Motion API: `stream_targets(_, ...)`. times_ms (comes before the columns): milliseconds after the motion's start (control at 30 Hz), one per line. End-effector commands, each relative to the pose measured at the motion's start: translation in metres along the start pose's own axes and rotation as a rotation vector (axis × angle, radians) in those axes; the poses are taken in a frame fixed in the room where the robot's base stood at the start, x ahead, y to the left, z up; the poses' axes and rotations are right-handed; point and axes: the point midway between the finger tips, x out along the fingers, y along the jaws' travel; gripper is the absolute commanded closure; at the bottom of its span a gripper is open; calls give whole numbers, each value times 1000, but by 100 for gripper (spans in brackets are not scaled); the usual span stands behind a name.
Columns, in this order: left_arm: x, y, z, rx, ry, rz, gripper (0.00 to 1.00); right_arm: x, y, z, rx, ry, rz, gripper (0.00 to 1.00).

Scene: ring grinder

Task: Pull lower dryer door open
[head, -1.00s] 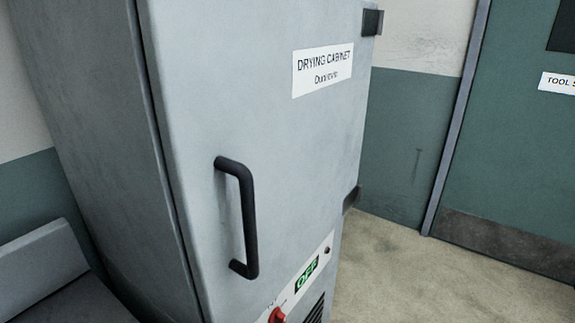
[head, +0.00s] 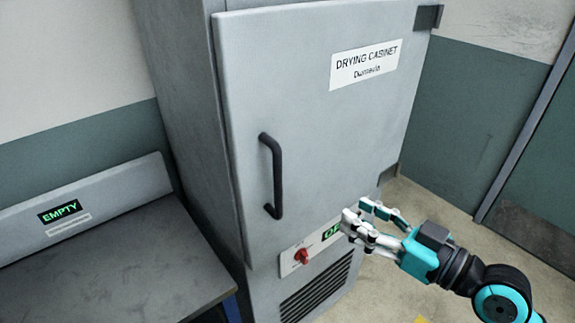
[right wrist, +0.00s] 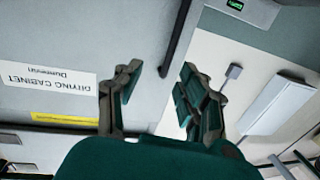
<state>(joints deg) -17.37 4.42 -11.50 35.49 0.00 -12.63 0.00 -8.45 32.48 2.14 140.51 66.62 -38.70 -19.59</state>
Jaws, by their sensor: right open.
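The grey drying cabinet door (head: 330,110) is shut and bears a white "DRYING CABINET" label. Its black vertical bar handle (head: 277,175) is near the door's left edge. My right gripper (head: 358,215) is open and empty in the head view, to the right of the handle's lower end and apart from it. It overlaps part of the control panel in that view. In the right wrist view, the label shows upside down, and a dark bar that looks like the handle (right wrist: 178,38) lies beyond the open fingers (right wrist: 158,88). My left gripper is not in view.
Below the door are a red knob (head: 302,256), a green display partly hidden by my gripper, and a dark vent (head: 316,291). A grey bench (head: 120,262) with a green "EMPTY" sign (head: 60,211) stands at the left. Bare floor (head: 430,208) lies to the right.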

Motion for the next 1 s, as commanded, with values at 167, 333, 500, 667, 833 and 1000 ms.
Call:
stream_targets(167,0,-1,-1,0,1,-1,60,-4,-22,-20,-33,24,-52,60)
stream_targets(333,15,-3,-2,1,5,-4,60,7,-22,-17,-35,30,-54,60)
stream_targets(500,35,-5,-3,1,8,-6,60,23,-23,-17,-35,32,-51,60)
stream_targets(667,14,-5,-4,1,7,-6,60,57,-25,-28,-24,28,-52,60)
stream_targets(833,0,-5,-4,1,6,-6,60,94,-26,-28,-23,26,-50,60)
stream_targets(1000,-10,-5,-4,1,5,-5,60,130,-28,-27,-24,24,-49,60)
